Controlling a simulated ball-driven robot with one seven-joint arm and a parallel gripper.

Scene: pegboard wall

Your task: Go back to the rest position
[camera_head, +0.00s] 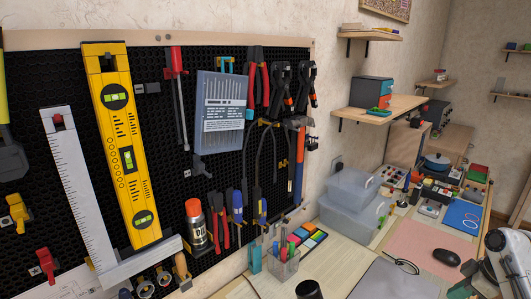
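No gripper fingers can be made out in the head view. A white and grey mechanical part shows at the lower right edge, cut off by the frame; I cannot tell whether it belongs to my arm. The black pegboard (72,91) fills the left half of the view. On it hang a yellow spirit level (124,150), a white square ruler (75,190), a red screwdriver (177,75) and a blue-grey case (219,112). Several pliers and a hammer (299,145) hang further right.
A wooden bench runs below the board. It holds a clear organizer (283,266), a color palette (305,241), stacked clear boxes (348,205), a grey mat (398,281), glasses (407,266) and a black mouse (446,257). Shelves (379,107) jut from the wall behind.

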